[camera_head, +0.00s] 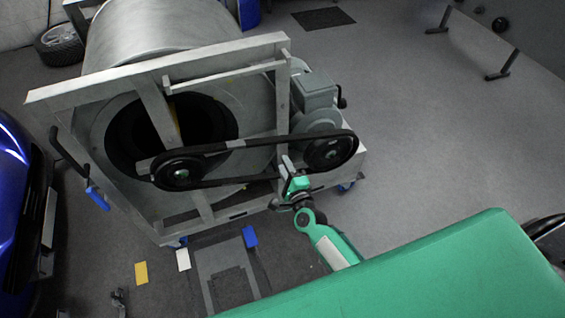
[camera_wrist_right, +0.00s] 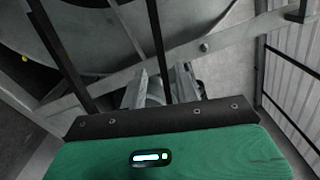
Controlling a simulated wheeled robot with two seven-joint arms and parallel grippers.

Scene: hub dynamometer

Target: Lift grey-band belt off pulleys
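The black belt (camera_head: 250,141) runs around a left pulley (camera_head: 178,172) and a right pulley (camera_head: 328,153) on the front of the machine. A grey band shows on its upper run, nearer the left pulley. My right gripper (camera_head: 291,172) is at the lower run, left of the right pulley. In the right wrist view, its two fingers (camera_wrist_right: 162,88) stand apart, with a dark belt run (camera_wrist_right: 153,35) passing between them. I cannot tell whether they touch it. Another dark run (camera_wrist_right: 60,50) lies further left there. My left gripper is not in view.
A large metal drum (camera_head: 160,35) sits behind the grey frame (camera_head: 150,75). A grey motor (camera_head: 313,90) stands behind the right pulley. A blue car (camera_head: 15,190) is at the left edge. Open floor (camera_head: 420,130) lies to the right.

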